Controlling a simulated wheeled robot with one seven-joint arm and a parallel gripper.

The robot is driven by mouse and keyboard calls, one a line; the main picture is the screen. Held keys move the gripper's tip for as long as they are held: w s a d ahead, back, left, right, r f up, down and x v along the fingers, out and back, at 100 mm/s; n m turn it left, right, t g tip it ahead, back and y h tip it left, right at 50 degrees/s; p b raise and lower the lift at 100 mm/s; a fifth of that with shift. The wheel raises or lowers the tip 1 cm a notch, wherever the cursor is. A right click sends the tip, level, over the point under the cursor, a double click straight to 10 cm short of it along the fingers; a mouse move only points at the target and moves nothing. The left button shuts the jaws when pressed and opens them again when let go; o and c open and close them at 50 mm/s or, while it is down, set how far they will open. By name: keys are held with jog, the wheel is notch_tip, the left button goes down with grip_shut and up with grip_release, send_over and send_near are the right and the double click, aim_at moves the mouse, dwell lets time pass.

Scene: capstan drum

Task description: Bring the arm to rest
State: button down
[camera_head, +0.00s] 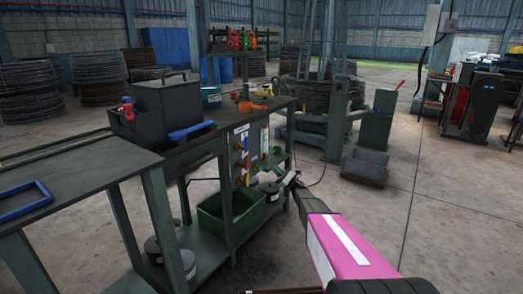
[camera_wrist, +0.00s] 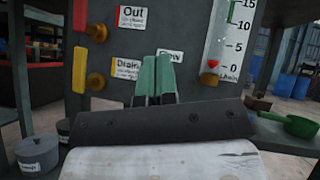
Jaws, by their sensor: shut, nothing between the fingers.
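My gripper (camera_head: 289,178) is at the end of my pink arm, beside the panel on the end of the workbench in the head view. In the wrist view its two green fingers (camera_wrist: 157,78) are together, with nothing between them. They point at the grey panel (camera_wrist: 190,35), which has "Out" and "Drain" labels and a third label partly hidden behind the fingers. Whether the fingertips touch the panel I cannot tell.
A red lever (camera_wrist: 79,14) and a yellow lever (camera_wrist: 79,70) are left of my fingers; a gauge (camera_wrist: 232,40) is right. A green bin (camera_head: 245,205) stands on the bench's lower shelf. A green scoop (camera_wrist: 300,126) lies right. Floor right of my arm is open.

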jog(key=s+d+f+n+h, duration=0.25)
jog(key=s+n+h, duration=0.25)
jog(key=n+h, duration=0.45)
jog(key=s+d+f+n+t+h, duration=0.1)
jog(key=s+d+n+h, duration=0.25)
jog(key=n+h, duration=0.6)
jog(key=s+d+f+n+h, duration=0.2)
jog(key=s+n+h, duration=0.35)
jog(key=n, duration=0.75)
jog(key=s+a+f+m+g, duration=0.1)
jog(key=s+m+g, duration=0.4)
jog(key=s, duration=0.8)
jog(key=s+a+f+m+g, duration=0.1)
jog(key=s+m+g, duration=0.5)
jog(key=s, duration=0.7)
jog(key=a+m+y, duration=0.1)
jog(key=m, duration=0.1)
jog(key=shift+s+a+m, duration=0.15)
jog(key=shift+s+m, duration=0.15)
jog(key=shift+s, duration=0.1)
